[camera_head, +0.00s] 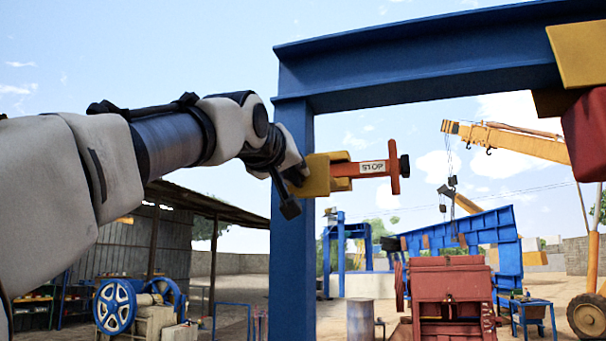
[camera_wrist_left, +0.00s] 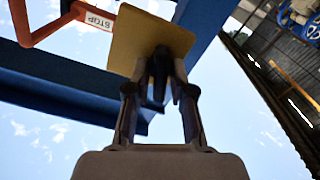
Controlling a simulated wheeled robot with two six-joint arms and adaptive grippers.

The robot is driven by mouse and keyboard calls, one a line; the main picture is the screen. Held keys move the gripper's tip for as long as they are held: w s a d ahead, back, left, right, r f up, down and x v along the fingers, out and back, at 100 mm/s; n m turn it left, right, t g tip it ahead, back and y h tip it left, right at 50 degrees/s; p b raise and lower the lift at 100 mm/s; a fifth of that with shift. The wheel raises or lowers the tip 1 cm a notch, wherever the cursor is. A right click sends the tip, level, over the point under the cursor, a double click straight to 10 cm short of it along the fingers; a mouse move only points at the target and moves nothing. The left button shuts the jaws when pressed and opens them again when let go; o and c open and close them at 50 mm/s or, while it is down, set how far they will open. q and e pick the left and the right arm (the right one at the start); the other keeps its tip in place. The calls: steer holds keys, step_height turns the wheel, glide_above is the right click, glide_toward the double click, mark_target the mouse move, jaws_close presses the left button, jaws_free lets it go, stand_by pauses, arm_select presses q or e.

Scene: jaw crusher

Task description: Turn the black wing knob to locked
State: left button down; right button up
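The black wing knob (camera_wrist_left: 160,66) stands out dark in front of a yellow plate in the left wrist view. My left gripper (camera_wrist_left: 160,78) has one finger on each side of it. Whether the fingers press on the knob or stand just clear of it, I cannot tell. In the head view my left gripper (camera_head: 291,184) is at the near side of the yellow bracket (camera_head: 316,175) on the blue post, and the knob is hidden there. A red bar with a STOP label (camera_head: 372,168) sticks out to the right from the bracket. My right gripper is not in view.
A blue post (camera_head: 293,260) carries a blue beam (camera_head: 430,60) overhead. A dark red crusher (camera_head: 445,290) stands beyond at the lower right. A shed (camera_head: 170,240) and a blue wheel (camera_head: 115,307) are at the lower left. A yellow crane (camera_head: 505,138) is behind.

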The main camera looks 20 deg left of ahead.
arm_select(q)
steer(key=shift+m, duration=0.7)
steer(key=m, duration=0.3)
